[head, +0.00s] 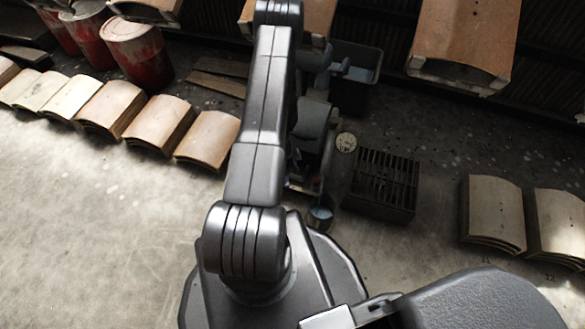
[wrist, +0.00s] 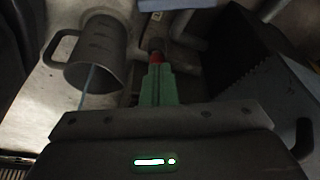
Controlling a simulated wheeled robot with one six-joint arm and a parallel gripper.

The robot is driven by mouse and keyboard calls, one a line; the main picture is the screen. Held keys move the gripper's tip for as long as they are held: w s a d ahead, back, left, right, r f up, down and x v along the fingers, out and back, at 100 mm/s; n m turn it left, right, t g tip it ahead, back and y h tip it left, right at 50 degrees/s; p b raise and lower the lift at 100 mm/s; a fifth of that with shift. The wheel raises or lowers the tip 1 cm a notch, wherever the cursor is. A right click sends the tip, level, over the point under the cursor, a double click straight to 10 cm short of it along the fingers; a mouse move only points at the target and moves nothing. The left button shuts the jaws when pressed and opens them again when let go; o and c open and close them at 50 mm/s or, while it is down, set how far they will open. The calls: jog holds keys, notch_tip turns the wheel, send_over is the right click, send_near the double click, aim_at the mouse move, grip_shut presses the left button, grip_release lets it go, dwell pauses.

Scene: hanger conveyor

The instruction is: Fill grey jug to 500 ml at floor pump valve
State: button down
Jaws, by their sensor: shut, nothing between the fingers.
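The grey jug (wrist: 95,50) is at upper left in the wrist view, its handle on the left and its round mouth facing the camera. A thin pale streak, apparently a water stream, crosses its mouth; the level and any markings cannot be read. My gripper (wrist: 157,66) is shut and empty, its green fingers to the right of the jug. The fingertips meet a small red part by a grey fitting (wrist: 156,45), perhaps the valve; contact is unclear. In the head view a small grey vessel (head: 320,216), likely the jug, stands by the pump (head: 312,135). My gripper is hidden there.
A dark floor grate (head: 382,181) and a round pale dial (head: 346,142) lie right of the pump. A dark bin (head: 357,75) stands behind. Stacked curved panels (head: 493,213) are at right, more (head: 208,138) at left, near red drums (head: 138,52). Hanging panels (head: 465,35) are overhead.

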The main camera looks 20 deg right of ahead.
jog(key=b+x, duration=0.3)
jog(key=x, duration=0.4)
jog(key=shift+f, duration=0.4)
jog(key=a, duration=0.1)
jog(key=a+b, duration=0.1)
jog(key=shift+w+a, duration=0.3)
jog(key=shift+a+r, duration=0.2)
jog(key=shift+a, duration=0.45)
jog(key=shift+a+m+g+p, duration=0.35)
jog(key=shift+m+p, duration=0.2)
jog(key=shift+m, duration=0.15)
jog(key=shift+w+a+r+m+p, duration=0.1)
jog(key=shift+a+m+p, duration=0.45)
jog(key=shift+m, duration=0.25)
jog(key=shift+w+a, duration=0.2)
jog(key=shift+a, duration=0.4)
jog(key=shift+d, duration=0.1)
